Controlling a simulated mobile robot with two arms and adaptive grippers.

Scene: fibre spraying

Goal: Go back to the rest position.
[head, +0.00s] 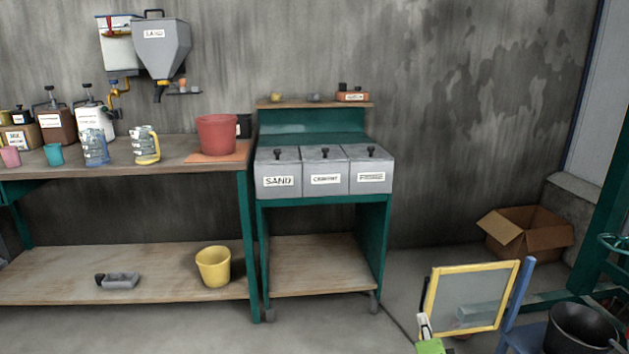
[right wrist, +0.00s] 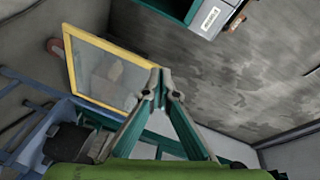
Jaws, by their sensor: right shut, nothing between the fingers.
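My right gripper (head: 424,325) shows at the bottom of the head view, in front of a yellow-framed panel (head: 474,275). Only its tip and a green part show there. In the right wrist view my right gripper (right wrist: 160,82) has its fingertips together with nothing between them. The yellow-framed panel (right wrist: 96,62) shows behind the fingers to the left, and I cannot tell the gap to it. My left gripper is not in view.
A teal cart with three grey bins (head: 324,180) stands by the wall. To its left is a workbench (head: 180,160) with a red bucket (head: 217,134) and jugs. A cardboard box (head: 525,235) and a black pot (head: 580,328) are at the right. Floor left of the panel is clear.

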